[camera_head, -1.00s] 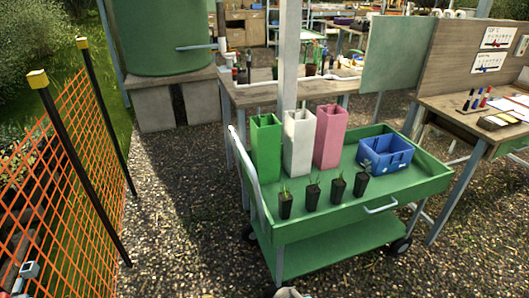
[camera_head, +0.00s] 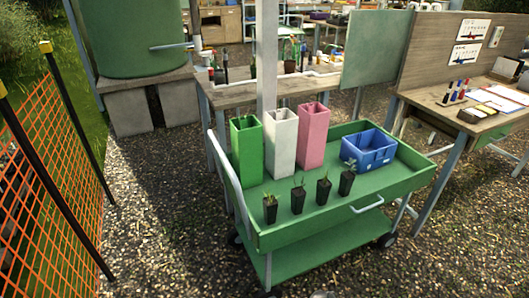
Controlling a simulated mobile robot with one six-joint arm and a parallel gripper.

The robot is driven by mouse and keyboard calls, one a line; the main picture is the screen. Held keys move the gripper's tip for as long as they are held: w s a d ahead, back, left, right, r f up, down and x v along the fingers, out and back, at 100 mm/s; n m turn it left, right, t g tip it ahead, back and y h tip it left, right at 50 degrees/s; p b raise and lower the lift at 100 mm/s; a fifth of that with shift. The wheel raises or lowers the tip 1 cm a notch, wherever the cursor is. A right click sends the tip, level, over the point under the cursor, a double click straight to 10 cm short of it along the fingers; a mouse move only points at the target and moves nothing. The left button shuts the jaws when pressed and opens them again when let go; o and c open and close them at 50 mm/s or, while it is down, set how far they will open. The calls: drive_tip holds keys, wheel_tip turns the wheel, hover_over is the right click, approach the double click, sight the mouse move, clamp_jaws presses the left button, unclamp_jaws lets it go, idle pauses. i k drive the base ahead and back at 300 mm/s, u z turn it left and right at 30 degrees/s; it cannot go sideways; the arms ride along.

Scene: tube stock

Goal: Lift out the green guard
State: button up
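A green guard (camera_head: 246,151), a tall square open-topped tube, stands upright at the left end of the green cart's (camera_head: 402,182) top tray. A white guard (camera_head: 281,143) stands just right of it, and a pink guard (camera_head: 313,135) right of that.
Several black pots with seedlings (camera_head: 297,200) line the tray's front. A blue crate (camera_head: 369,152) sits at its right. A grey handle (camera_head: 228,178) rises at the cart's left end. Orange fencing (camera_head: 45,225) stands left. Gravel (camera_head: 165,220) between is clear.

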sight(246, 131)
drive_tip(key=z, duration=0.4)
drive_tip(key=k, duration=0.85)
drive_tip(key=u, duration=1.4)
drive_tip(key=i, duration=1)
drive_tip(key=u, duration=0.05)
